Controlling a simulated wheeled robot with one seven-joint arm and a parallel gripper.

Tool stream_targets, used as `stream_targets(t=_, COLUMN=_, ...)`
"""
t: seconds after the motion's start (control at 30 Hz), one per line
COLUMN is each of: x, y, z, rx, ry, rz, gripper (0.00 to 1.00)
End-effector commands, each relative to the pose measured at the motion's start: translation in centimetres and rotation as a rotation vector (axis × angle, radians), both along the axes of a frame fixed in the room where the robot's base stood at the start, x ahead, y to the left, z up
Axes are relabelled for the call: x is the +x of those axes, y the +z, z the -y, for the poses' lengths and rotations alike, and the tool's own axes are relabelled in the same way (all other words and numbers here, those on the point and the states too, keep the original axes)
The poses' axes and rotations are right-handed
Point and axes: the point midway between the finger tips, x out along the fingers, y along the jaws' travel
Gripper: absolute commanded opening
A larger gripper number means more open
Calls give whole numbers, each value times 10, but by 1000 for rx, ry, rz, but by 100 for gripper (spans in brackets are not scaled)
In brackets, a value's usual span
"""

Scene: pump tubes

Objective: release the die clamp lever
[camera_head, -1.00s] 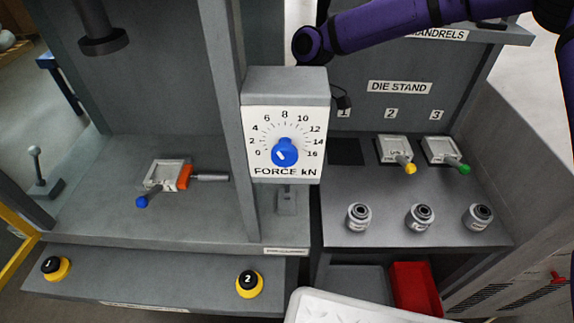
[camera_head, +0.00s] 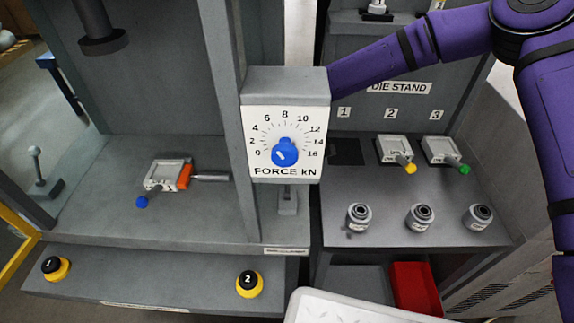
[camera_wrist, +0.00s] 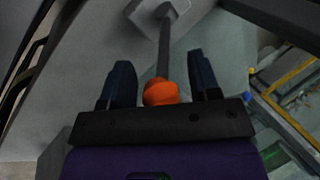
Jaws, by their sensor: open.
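In the head view a die (camera_head: 168,172) with a blue knob (camera_head: 142,202) sits on the press bed at the left. An orange clamp piece (camera_head: 184,177) touches its right side, with a grey rod (camera_head: 210,177) pointing right. My gripper (camera_wrist: 162,88) shows only in the wrist view; in the head view it is hidden behind the force panel. It is open, with one dark finger on each side of an orange knob (camera_wrist: 160,93) on a grey rod (camera_wrist: 165,45). Finger contact with the knob is not visible. I cannot tell whether this knob belongs to the clamp.
The force panel (camera_head: 284,113) and its column (camera_head: 228,120) stand between the press bed and the die stand (camera_head: 370,205). Two dies (camera_head: 394,149) (camera_head: 441,149) and several round fittings (camera_head: 420,216) occupy the stand.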

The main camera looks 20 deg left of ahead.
Motion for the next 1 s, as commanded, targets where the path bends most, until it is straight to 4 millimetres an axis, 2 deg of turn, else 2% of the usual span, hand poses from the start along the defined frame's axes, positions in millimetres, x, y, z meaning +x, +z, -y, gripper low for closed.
stream_targets(t=0.23, x=0, y=-1, z=0, rx=0, ry=0, rz=0, gripper=56)
stream_targets(t=0.27, x=0, y=-1, z=0, rx=0, ry=0, rz=0, gripper=52)
stream_targets(t=0.4, x=0, y=-1, z=0, rx=0, ry=0, rz=0, gripper=20)
stream_targets(t=0.5, x=0, y=-1, z=0, rx=0, ry=0, rz=0, gripper=0)
stream_targets(t=0.73, x=-3, y=1, z=0, rx=4, ry=2, rz=25, gripper=0)
stream_targets(t=1.0, x=-12, y=6, z=2, rx=31, ry=4, rz=153, gripper=0)
